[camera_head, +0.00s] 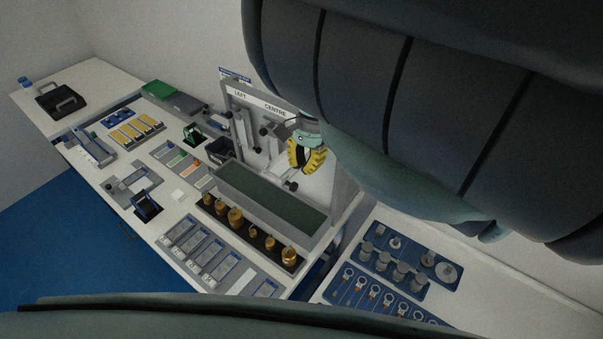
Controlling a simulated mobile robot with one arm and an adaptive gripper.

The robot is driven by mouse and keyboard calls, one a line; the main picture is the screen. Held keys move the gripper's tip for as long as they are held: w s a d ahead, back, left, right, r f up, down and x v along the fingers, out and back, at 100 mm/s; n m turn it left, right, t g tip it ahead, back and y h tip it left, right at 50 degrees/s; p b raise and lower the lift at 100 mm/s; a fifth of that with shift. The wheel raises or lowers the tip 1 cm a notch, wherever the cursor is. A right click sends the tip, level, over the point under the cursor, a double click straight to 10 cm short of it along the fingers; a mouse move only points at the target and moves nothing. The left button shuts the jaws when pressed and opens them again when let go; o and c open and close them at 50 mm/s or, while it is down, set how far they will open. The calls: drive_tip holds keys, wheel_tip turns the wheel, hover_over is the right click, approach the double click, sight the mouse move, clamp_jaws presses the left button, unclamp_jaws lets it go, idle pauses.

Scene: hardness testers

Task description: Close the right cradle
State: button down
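A grey upright frame (227,98) stands on the table, with the labels "LEFT" and "CENTRE" on its top bar. The right end of its top bar, where a right cradle could be, is hidden behind my arm. Several dark knobs and small fittings (264,131) show at the left and centre of the frame. My wrist end shows in front of the frame, with a yellow and black part (306,157) just below it. I take this part for my gripper, close to the right half of the frame. Its fingertips are not clear, and I cannot tell whether it is open or holds anything.
A long grey tray with a dark green bed (270,196) lies before the frame. Several brass weights (236,216) stand on a dark strip in front. Blue trays (381,293) with grey cylinders and ringed tools lie at the right. Blue floor (60,230) is clear at left.

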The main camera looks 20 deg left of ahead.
drive_tip(key=a+f+p, duration=0.1)
drive_tip(key=f+p, duration=0.1)
drive_tip(key=p, duration=0.1)
drive_tip(key=shift+s+a, duration=0.2)
drive_tip(key=shift+a, duration=0.15)
drive_tip(key=shift+s+d+f+p, duration=0.15)
drive_tip(key=shift+d+f+p, duration=0.2)
drive_tip(key=shift+f+p, duration=0.2)
drive_tip(key=shift+s+d+f+p, duration=0.15)
drive_tip(key=shift+d+f+p, duration=0.2)
drive_tip(key=shift+p, duration=0.2)
drive_tip(key=shift+f, duration=0.1)
